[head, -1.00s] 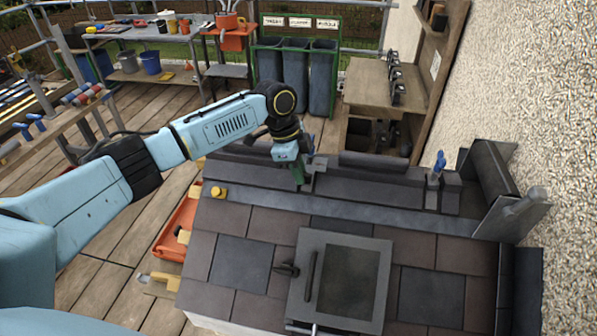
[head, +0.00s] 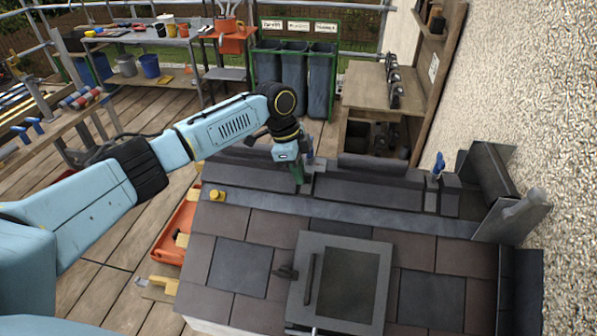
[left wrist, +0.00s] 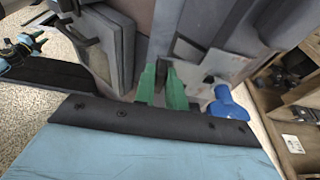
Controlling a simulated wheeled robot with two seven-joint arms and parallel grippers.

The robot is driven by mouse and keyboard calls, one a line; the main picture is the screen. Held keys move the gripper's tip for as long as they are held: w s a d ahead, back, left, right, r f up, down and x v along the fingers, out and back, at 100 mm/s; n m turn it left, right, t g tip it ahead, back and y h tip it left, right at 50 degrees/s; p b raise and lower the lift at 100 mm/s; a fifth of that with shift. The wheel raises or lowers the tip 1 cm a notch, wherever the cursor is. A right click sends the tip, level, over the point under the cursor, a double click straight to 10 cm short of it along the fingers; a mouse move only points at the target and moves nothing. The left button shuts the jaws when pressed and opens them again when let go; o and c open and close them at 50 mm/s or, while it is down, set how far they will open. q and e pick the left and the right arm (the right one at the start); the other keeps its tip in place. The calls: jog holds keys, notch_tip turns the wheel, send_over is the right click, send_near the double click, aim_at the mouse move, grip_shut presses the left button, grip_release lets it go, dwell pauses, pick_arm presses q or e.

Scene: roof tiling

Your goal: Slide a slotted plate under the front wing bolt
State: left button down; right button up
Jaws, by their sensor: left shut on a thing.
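My left gripper (head: 299,176) reaches down to the dark ridge of the small roof, its green fingers pointing down. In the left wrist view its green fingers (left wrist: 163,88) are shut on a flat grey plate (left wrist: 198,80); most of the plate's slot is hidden. A blue wing bolt (head: 309,146) stands just behind the gripper, partly hidden by it. It shows close beside the plate in the left wrist view (left wrist: 228,104); I cannot tell whether the plate is under it. A second blue wing bolt (head: 438,164) stands upright farther right along the ridge.
A framed roof window (head: 340,282) sits in the slate tiles below the ridge. An upright grey piece (head: 518,215) stands at the right end, near the pebbled wall (head: 540,90). An orange tray (head: 172,235) lies left of the roof. A wooden bench (head: 372,88) stands behind.

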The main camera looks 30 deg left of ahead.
pick_arm(q)
jog(key=shift+w, duration=0.1)
dwell(0.3)
jog(key=shift+w+a+f, duration=0.1)
jog(key=shift+w+f, duration=0.05)
jog(key=shift+w, duration=0.15)
jog(key=shift+w, duration=0.1)
dwell(0.6)
jog(key=c, duration=1.4)
grip_release()
jog(key=shift+o, duration=0.2)
notch_tip(320, 180, up, 4)
jog(key=p, duration=0.4)
jog(key=shift+r+p, duration=0.3)
jog(key=shift+r, duration=0.75)
